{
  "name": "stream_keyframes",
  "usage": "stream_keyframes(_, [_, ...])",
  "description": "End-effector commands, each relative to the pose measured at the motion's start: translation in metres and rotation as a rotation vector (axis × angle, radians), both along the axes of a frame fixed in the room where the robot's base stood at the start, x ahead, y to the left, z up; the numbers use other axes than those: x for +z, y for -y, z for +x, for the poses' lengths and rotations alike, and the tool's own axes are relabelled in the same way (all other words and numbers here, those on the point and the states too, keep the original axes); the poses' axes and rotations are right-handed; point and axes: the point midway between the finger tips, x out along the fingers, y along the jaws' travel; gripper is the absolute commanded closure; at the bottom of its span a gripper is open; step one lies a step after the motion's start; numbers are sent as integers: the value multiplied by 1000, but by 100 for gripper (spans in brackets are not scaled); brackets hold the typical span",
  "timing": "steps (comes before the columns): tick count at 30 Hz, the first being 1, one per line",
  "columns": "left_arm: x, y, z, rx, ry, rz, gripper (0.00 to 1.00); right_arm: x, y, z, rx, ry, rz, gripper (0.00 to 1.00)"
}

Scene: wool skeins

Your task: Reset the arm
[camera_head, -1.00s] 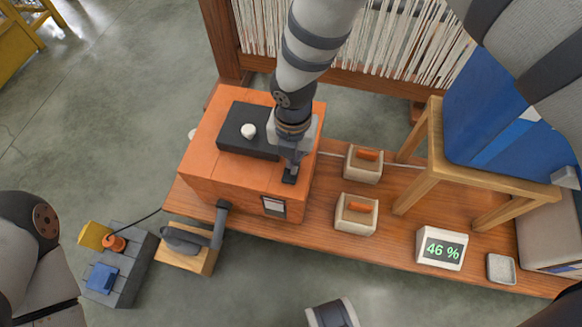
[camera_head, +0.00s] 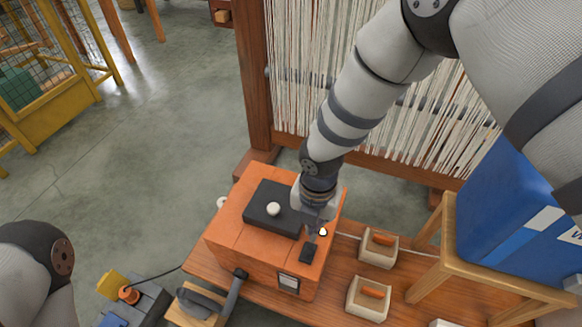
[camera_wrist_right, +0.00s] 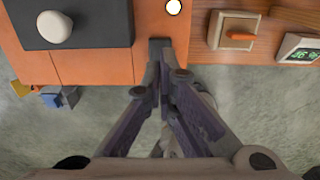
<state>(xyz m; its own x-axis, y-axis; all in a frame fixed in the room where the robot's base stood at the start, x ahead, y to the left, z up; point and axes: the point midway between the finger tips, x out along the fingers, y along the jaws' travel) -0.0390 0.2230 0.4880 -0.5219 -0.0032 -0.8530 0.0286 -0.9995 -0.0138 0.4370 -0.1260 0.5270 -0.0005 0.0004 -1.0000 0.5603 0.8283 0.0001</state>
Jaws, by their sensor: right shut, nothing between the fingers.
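My right gripper (camera_head: 312,238) is over the right part of an orange box (camera_head: 235,232) on the wooden bench, pointing down. Its fingers are together and hold nothing. In the right wrist view the gripper (camera_wrist_right: 160,50) shows with its fingertips meeting over the box's front edge, at a small dark piece. I cannot tell whether they touch it. A dark panel with a white knob (camera_head: 273,209) lies on the box top, left of the gripper. A round white light (camera_wrist_right: 173,7) shows lit beside the fingers.
A wooden stool (camera_head: 480,262) with a blue pack is further right. A loom with white threads (camera_head: 300,80) stands behind. A dark lever (camera_head: 232,292) is in front of the box.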

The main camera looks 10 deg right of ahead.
Motion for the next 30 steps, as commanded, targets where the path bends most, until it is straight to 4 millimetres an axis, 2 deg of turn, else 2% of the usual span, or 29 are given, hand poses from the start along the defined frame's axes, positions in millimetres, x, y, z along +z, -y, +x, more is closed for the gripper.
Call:
stream_keyframes(2, [0, 0, 0, 0, 0, 0, 50, -7, 1, -10, -41, -19, 6, 100])
stream_keyframes(5, [0, 0, 0, 0, 0, 0, 50, -39, 4, -61, -275, -105, 34, 100])
stream_keyframes(8, [0, 0, 0, 0, 0, 0, 50, -77, 12, -152, -711, -247, 23, 100])
stream_keyframes(9, [0, 0, 0, 0, 0, 0, 50, -87, 17, -191, -910, -299, -6, 100])
stream_keyframes(11, [0, 0, 0, 0, 0, 0, 50, -95, 27, -250, -1214, -364, -78, 100])
stream_keyframes(12, [0, 0, 0, 0, 0, 0, 50, -96, 35, -290, -1421, -395, -146, 100])
stream_keyframes(14, [0, 0, 0, 0, 0, 0, 50, -90, 49, -348, -1729, -412, -275, 100])
stream_keyframes(15, [0, 0, 0, 0, 0, 0, 50, -81, 60, -386, -1932, -400, -379, 100])
stream_keyframes(17, [0, 0, 0, 0, 0, 0, 50, -61, 79, -439, -2222, -336, -553, 100])
stream_keyframes(18, [0, 0, 0, 0, 0, 0, 50, -43, 93, -472, -2403, -259, -677, 100])
stream_keyframes(19, [1, 0, 1, 0, 2, 0, 50, -27, 103, -492, -2524, -187, -763, 100])
stream_keyframes(20, [33, 0, 19, 1, 59, 1, 50, -3, 100, -461, -2528, -176, -641, 100])
stream_keyframes(21, [60, 0, 38, 3, 118, 0, 50, 22, 99, -438, -2539, -159, -555, 100])
stream_keyframes(24, [107, 1, 78, 6, 249, 0, 50, 67, 98, -399, -2565, -115, -389, 100])
stream_keyframes(27, [131, 1, 104, 8, 338, -1, 50, 92, 98, -373, -2578, -85, -274, 100])
stream_keyframes(30, [137, 1, 109, 8, 358, -2, 50, 97, 97, -368, -2579, -79, -248, 100])
